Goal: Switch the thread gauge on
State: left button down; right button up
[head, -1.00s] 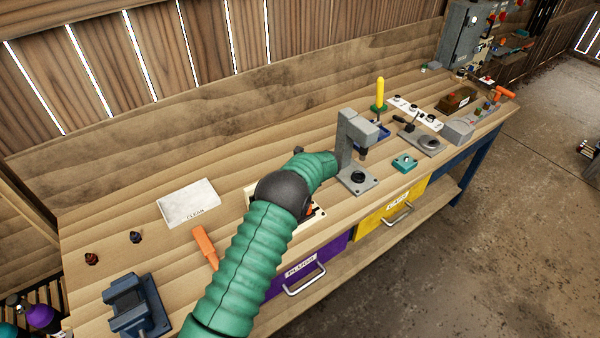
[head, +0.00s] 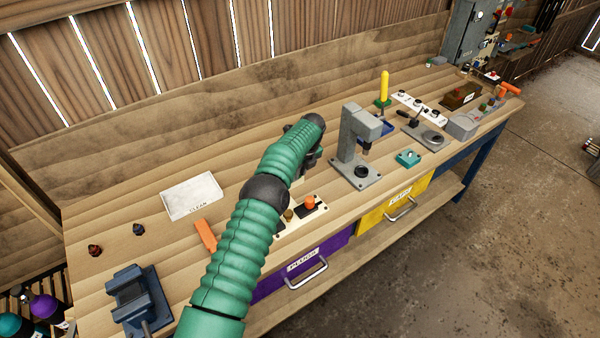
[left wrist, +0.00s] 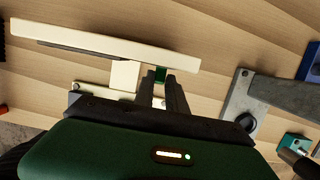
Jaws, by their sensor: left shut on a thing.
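A cream device, which I take to be the thread gauge, stands on the bench with its base (head: 290,230) partly hidden by my left arm. A brown knob and an orange knob show on it. In the left wrist view its long cream panel (left wrist: 110,43) and a cream block (left wrist: 125,76) lie just beyond my fingers. My left gripper (left wrist: 162,92) is shut on a small green part (left wrist: 160,75) beside the block. In the head view this gripper (head: 312,160) is mostly hidden behind my green arm. My right gripper is not in view.
A grey press (head: 357,150) stands just right of my left gripper. A teal block (head: 408,158) lies right of the press.

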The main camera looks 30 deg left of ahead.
pick_arm(q)
jog(key=shift+f, duration=0.15)
jog(key=c, duration=1.7)
grip_release()
jog(key=shift+o, duration=1.1)
jog(key=shift+f, duration=0.1)
jog(key=shift+o, duration=0.6)
jog(key=shift+w+a, duration=0.15)
jog(key=shift+w, duration=0.05)
jog(key=shift+r, duration=0.4)
jog(key=b+v, duration=0.1)
jog(key=v, duration=1.4)
jog(key=shift+r, duration=0.4)
